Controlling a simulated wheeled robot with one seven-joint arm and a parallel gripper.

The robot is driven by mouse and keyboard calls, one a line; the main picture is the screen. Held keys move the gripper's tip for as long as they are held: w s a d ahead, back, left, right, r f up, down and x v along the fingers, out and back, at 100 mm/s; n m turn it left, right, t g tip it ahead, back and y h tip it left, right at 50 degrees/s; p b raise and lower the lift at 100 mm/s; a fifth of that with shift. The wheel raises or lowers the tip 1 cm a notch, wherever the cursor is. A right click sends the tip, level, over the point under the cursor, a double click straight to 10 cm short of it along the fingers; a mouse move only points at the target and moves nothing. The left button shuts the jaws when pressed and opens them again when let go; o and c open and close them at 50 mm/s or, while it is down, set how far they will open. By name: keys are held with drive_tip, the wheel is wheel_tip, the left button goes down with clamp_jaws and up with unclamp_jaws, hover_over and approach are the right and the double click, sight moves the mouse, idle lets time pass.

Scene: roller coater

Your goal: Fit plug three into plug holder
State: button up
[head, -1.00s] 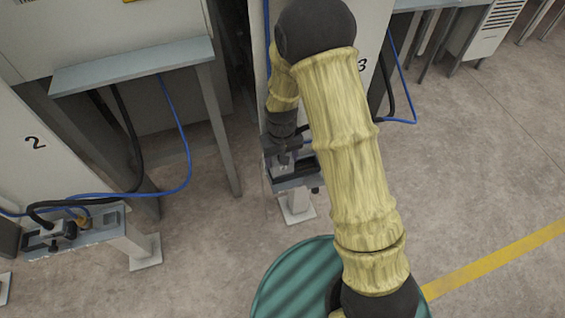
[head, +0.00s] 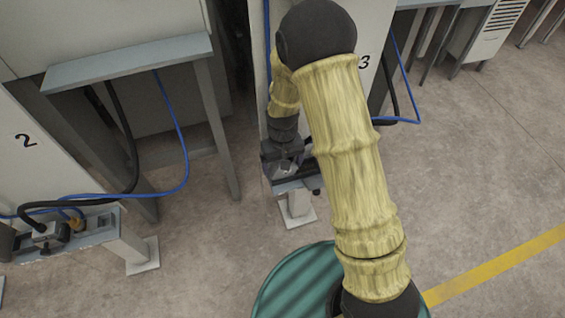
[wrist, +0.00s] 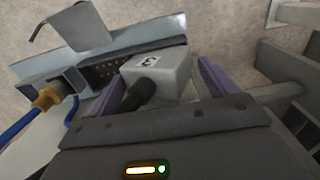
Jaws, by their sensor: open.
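Plug three is a grey box (wrist: 158,68) with a "3" label and a black cable in the wrist view. It sits at the plug holder (wrist: 165,57), a grey metal bracket with a dark multi-hole socket face beside the plug. I cannot tell whether the plug is seated. My gripper (wrist: 161,76) is open, with one purple finger on each side of the plug and a gap at the right finger. In the head view my gripper (head: 283,152) is over the holder (head: 295,185) at machine 3 and hides most of the plug.
A yellow connector (wrist: 46,97) with a blue cable is left of the plug. Another holder (head: 98,230) with a plug and cables stands by machine 2 at left. A grey table (head: 130,62) is behind.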

wheel_tip(320, 180, up, 8)
drive_tip(key=shift+f+p, duration=0.25)
drive_tip(key=shift+p, duration=0.6)
drive_tip(key=shift+c, duration=0.3)
